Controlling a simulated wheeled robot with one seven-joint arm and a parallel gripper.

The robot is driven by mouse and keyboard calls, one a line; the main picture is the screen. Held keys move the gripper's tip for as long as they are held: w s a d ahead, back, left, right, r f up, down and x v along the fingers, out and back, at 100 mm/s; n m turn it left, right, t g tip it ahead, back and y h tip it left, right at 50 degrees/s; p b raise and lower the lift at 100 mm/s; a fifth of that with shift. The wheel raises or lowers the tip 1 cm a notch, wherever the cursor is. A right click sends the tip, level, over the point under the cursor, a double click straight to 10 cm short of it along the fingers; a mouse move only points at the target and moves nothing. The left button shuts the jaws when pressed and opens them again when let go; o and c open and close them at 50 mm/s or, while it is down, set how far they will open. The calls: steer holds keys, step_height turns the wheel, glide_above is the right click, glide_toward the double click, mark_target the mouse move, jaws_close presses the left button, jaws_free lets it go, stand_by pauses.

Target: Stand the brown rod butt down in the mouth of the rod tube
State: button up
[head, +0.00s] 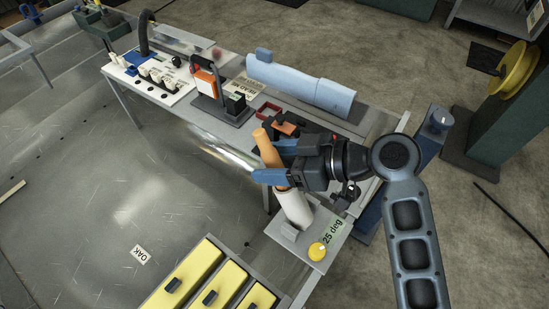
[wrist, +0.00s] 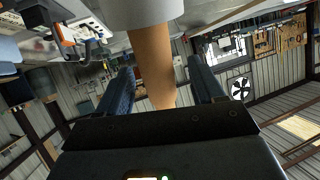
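The brown rod (head: 268,148) stands tilted, its upper end free above my gripper. The white rod tube (head: 293,208) leans on a grey base beside a "25 deg" label. In the wrist view the rod (wrist: 152,62) runs up to the tube (wrist: 145,12) and appears to enter its mouth; its butt is hidden. My gripper (head: 282,163) has its two blue fingers on either side of the rod. In the wrist view the fingers (wrist: 162,88) are spread, with a clear gap between the rod and the right finger. The left finger is close to the rod; contact cannot be told.
A light blue roll (head: 300,82) lies along the bench's far side. An orange-and-black device (head: 208,90) and a white rack (head: 150,78) stand to the left. The metal floor at left is mostly clear.

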steer(key=shift+d, duration=0.1)
steer(key=v, duration=0.7)
steer(key=shift+d, duration=0.3)
steer(key=shift+s+r, duration=0.1)
stand_by(0.3)
